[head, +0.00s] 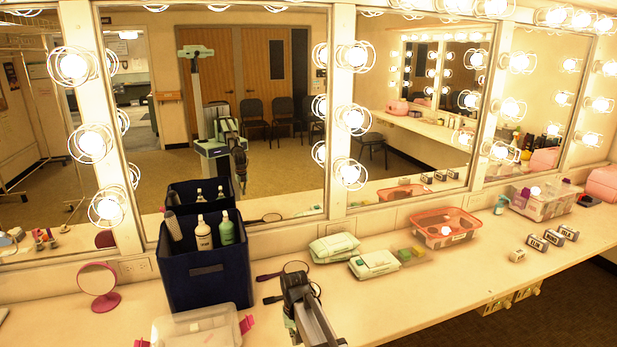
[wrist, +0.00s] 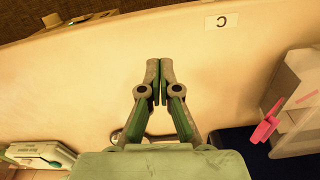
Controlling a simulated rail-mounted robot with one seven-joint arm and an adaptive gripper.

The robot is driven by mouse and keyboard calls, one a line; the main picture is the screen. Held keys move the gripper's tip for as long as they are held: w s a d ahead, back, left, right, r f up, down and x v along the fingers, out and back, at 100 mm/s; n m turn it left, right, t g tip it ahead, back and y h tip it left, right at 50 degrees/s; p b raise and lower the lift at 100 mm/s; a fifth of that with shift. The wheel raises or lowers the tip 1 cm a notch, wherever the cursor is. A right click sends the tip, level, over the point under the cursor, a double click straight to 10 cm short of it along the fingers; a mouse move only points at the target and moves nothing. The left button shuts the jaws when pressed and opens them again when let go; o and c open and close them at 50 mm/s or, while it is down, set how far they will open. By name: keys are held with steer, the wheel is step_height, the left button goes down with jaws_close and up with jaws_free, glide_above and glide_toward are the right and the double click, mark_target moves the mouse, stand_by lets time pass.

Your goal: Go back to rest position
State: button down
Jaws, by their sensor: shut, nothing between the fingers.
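My gripper (wrist: 160,82) is in the middle of the wrist view. Its two grey and green fingers meet at the tips, with nothing between them. It is above the cream counter (wrist: 90,90). In the head view, the end of my arm is at the bottom middle, over the counter (head: 400,300), right of the navy bin and in front of the hand mirrors. My fingertips are hard to make out there.
A navy bin (head: 205,285) with bottles and a clear container (head: 195,328) with pink clips stand left. Wipes packs (head: 375,264) and a pink-rimmed tub (head: 446,228) are right. A pink round mirror (head: 98,280) stands far left. The counter's right front is mostly clear.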

steer(key=s+d+f+m, duration=0.1)
steer(key=s+d+f, duration=0.3)
steer(key=s+d, duration=0.65)
steer(key=s+d+f+m, duration=0.2)
steer(key=s+d+f, duration=0.3)
steer(key=s+d, duration=0.6)
steer(key=s+f+g+b, duration=0.1)
steer(key=s+f+g, duration=0.2)
steer(key=s+f, duration=0.8)
steer(key=s+f+g+b, duration=0.2)
steer(key=s+f, duration=0.8)
steer(key=s, duration=0.5)
steer(key=shift+s+f+g, duration=0.4)
steer(key=shift+g, duration=0.5)
